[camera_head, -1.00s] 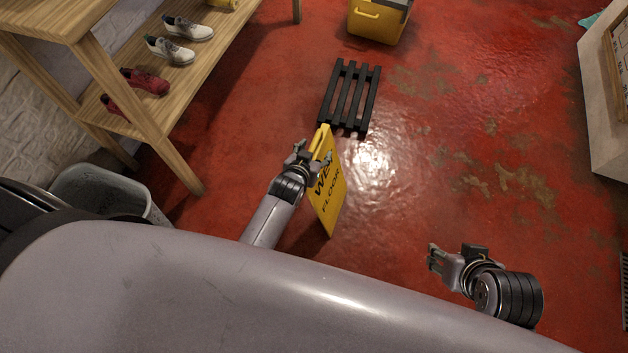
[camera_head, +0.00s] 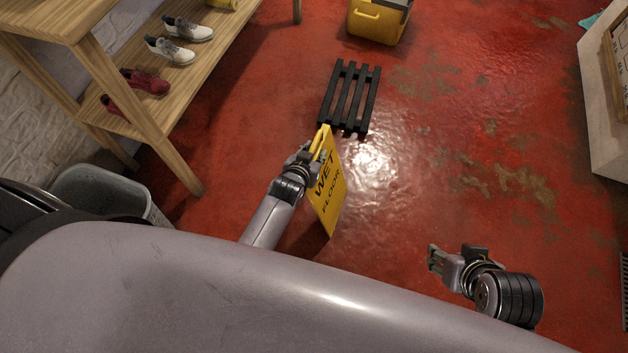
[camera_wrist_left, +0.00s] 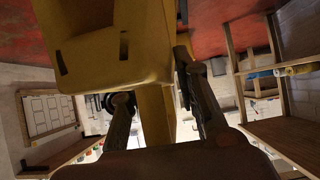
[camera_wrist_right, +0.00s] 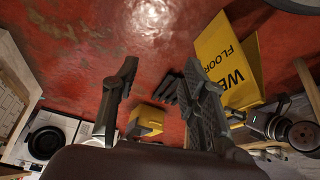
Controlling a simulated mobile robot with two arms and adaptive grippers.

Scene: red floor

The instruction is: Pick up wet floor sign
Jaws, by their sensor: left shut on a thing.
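The yellow wet floor sign (camera_head: 328,190) with black lettering stands upright on the red floor, just right of my left forearm. My left gripper (camera_head: 314,152) is shut on the sign near its top handle. In the left wrist view the sign's yellow body (camera_wrist_left: 110,45) fills the upper middle, with my left gripper's fingers (camera_wrist_left: 155,80) on either side of a yellow part. My right gripper (camera_head: 434,258) is open and empty to the right, apart from the sign. The right wrist view shows the sign (camera_wrist_right: 228,62) beyond the right gripper's open fingers (camera_wrist_right: 160,70).
A black slatted pallet (camera_head: 349,97) lies just beyond the sign. A yellow box (camera_head: 377,22) stands further back. A wooden shelf (camera_head: 150,105) with shoes and a grey bin (camera_head: 105,190) are at left. A pale counter (camera_head: 605,110) is at right. The floor at centre right is clear.

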